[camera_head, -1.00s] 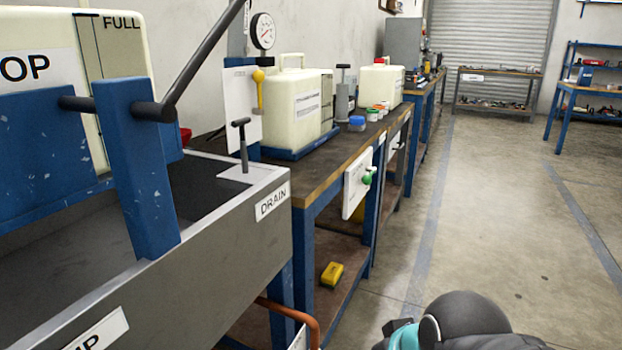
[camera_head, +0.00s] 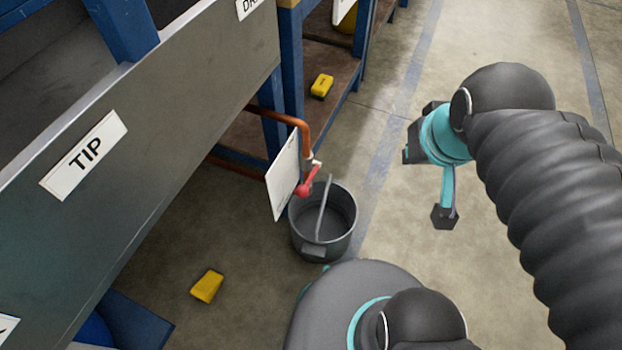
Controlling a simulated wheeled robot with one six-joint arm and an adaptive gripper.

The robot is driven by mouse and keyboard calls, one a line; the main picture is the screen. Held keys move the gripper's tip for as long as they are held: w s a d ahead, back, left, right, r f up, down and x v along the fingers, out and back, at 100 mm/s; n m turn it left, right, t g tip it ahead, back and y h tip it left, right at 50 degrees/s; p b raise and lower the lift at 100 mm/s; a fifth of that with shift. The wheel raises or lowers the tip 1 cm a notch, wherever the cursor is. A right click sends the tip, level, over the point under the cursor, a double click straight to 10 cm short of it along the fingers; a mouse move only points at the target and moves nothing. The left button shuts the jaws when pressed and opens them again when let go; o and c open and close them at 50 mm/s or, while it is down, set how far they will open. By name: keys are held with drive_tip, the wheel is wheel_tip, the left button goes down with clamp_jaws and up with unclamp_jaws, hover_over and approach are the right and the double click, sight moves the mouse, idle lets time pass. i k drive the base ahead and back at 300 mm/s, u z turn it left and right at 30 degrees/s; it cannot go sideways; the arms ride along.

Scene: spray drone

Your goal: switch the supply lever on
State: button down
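A red lever (camera_head: 308,182) sits at the end of a copper pipe (camera_head: 290,117), beside a tilted white plate (camera_head: 285,177) whose face cannot be read. No label in view tells whether this is the supply lever. The lever slants from the pipe end down to the left, above a grey bucket (camera_head: 310,245). My gripper (camera_head: 428,185) is to the right of the lever and bucket, clear of both. Its dark finger ends appear spread apart with nothing between them. Part of it is hidden by the teal wrist.
A grey trough (camera_head: 165,95) with a TIP label fills the left. A yellow block (camera_head: 207,286) lies on the floor and another (camera_head: 321,85) on a bench shelf. Open floor lies to the right, behind my arm.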

sight(302, 192)
drive_tip(key=u, duration=1.35)
drive_tip(key=k, duration=1)
drive_tip(key=z, duration=1.4)
